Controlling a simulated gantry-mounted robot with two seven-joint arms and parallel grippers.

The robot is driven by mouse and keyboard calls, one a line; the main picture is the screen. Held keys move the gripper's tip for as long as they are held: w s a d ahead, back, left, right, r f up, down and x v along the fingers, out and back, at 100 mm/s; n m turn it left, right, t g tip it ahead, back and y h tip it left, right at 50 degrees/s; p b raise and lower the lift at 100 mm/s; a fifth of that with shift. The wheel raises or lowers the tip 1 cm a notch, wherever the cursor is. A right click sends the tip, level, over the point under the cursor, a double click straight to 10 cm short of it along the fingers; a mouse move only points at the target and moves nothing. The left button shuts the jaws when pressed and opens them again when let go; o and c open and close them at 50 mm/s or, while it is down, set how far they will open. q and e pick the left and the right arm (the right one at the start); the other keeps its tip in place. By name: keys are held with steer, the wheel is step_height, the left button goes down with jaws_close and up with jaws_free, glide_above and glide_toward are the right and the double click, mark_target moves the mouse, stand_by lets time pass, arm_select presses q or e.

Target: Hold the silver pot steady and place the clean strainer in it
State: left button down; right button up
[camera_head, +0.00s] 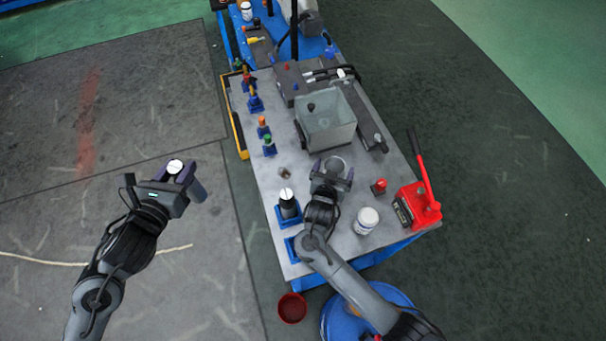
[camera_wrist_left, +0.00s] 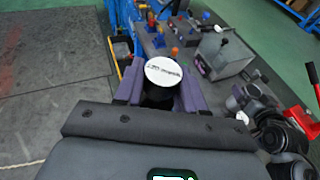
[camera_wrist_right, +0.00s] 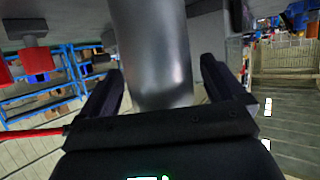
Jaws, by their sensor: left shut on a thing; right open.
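My left gripper (camera_head: 181,178) is shut on a dark cylinder with a pale round top, likely the strainer (camera_head: 175,166), out over the floor left of the bench. In the left wrist view the pale top of this strainer (camera_wrist_left: 163,72) faces up between the fingers. My right gripper (camera_head: 333,180) is open at the silver pot (camera_head: 337,163), which stands on the bench. In the right wrist view the silver pot (camera_wrist_right: 152,60) is between the open fingers; contact cannot be told. A similar dark cylinder with a pale top (camera_head: 287,202) stands in a blue holder.
An empty-looking blue holder (camera_head: 292,249) lies near the bench's (camera_head: 264,190) front left. A white jar (camera_head: 366,220), a red knob (camera_head: 379,186) and a red lever device (camera_head: 418,204) are to the right. Small colored-top items line the left edge.

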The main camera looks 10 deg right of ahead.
arm_select(q)
steer(key=shift+f, duration=0.1)
arm_select(e)
steer(key=shift+w+d+f, duration=0.2)
steer(key=shift+w, duration=0.15)
